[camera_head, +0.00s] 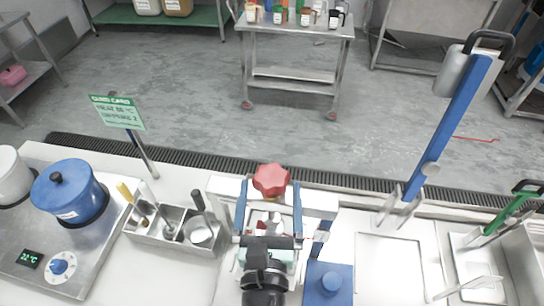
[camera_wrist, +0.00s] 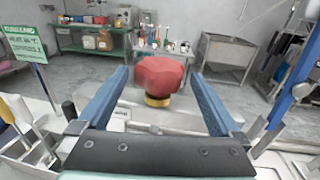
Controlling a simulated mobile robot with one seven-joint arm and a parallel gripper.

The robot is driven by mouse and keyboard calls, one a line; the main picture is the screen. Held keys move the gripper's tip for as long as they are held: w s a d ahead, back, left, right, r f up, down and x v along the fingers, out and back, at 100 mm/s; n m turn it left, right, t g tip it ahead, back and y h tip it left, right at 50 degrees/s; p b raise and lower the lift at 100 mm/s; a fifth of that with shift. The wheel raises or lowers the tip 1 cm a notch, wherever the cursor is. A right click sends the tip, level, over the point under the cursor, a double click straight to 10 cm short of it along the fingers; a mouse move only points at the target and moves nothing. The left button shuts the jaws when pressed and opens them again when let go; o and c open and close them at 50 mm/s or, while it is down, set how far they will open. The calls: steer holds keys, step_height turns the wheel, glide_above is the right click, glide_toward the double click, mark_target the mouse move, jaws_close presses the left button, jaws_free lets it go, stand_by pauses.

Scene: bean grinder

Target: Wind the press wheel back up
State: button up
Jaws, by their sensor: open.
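The press wheel is a red lobed knob (camera_head: 270,179) at the middle of the counter in the head view. In the wrist view the red knob (camera_wrist: 160,76) sits ahead on a yellow-brown collar. My gripper (camera_head: 270,184) is open, with its two blue fingers pointing toward the wheel. In the wrist view my gripper (camera_wrist: 160,74) has one finger to each side of the knob, with gaps on both sides. I cannot tell how far the wheel lies beyond the fingertips. The press body below is mostly hidden by my gripper and wrist.
A blue pot (camera_head: 69,192) stands on a hotplate (camera_head: 57,262) at the left. A utensil caddy (camera_head: 175,236) is left of my arm, and a green sign (camera_head: 117,112) stands behind it. A blue-lidded box (camera_head: 328,284) and a tall blue lever (camera_head: 446,125) are at the right.

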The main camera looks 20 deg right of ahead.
mark_target(271, 164)
steer(key=p+x, duration=0.1)
steer(key=x, duration=0.5)
steer(key=shift+w+d, duration=0.2)
steer(key=shift+w, duration=0.1)
steer(key=shift+c, duration=0.3)
steer(key=c, duration=1.2)
steer(key=shift+o, duration=0.2)
steer(key=shift+p, duration=0.35)
steer(key=shift+a+r+n+y+p, duration=0.15)
steer(key=shift+n+y+p, duration=0.3)
steer(key=shift+p, duration=0.45)
